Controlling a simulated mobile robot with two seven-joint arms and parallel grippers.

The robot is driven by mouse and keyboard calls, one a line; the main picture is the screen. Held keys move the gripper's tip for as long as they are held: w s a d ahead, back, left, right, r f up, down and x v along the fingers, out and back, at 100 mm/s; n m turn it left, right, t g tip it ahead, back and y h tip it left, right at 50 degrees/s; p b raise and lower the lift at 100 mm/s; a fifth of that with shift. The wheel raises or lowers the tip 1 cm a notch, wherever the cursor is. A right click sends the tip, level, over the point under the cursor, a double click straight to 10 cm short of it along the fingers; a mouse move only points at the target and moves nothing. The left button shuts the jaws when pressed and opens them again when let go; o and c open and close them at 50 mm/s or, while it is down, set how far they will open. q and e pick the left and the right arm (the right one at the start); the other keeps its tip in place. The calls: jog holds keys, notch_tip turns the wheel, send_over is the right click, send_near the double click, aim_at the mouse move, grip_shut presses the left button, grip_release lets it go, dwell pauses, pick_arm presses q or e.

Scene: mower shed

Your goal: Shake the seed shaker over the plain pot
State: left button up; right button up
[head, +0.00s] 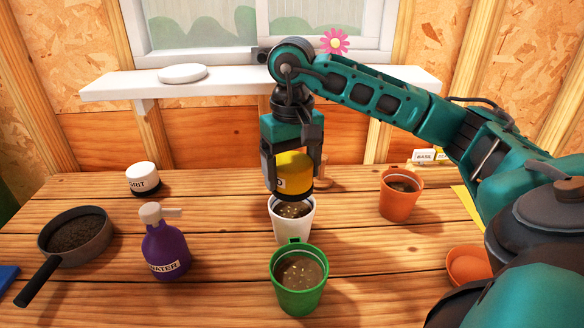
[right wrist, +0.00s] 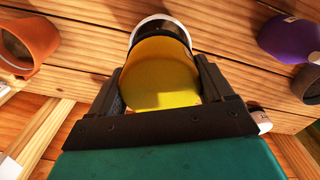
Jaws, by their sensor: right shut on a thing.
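My right gripper (head: 294,184) points down and is shut on a yellow shaker (head: 293,166), whose dark end faces downward. The shaker also fills the middle of the right wrist view (right wrist: 162,80). It is held just above a white pot (head: 292,228), which has dark soil with pale specks in it. A green pot (head: 298,290) with a handle stands in front, also with pale specks on its soil. A terracotta pot (head: 398,203) with dark soil stands to the right. Which of these is the plain pot I cannot tell. My left gripper is not in view.
A purple water bottle (head: 166,250), a white grit jar (head: 143,180) and a dark pan of soil (head: 77,236) stand on the left. A small terracotta pot (head: 467,265) is at the right. A white sill (head: 220,84) with a pale disc runs behind the bench.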

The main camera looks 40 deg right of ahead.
jog(key=shift+r+p, duration=1.85)
jog(key=shift+r, duration=0.65)
jog(key=a+f+n, duration=0.1)
jog(key=a+f, duration=0.2)
jog(key=a, duration=0.4)
jog(key=a+f+n, duration=0.2)
jog(key=a+f, duration=0.2)
jog(key=a, duration=0.4)
jog(key=shift+w+a+f, duration=0.25)
jog(key=shift+w+a, duration=0.05)
jog(key=shift+w, duration=0.15)
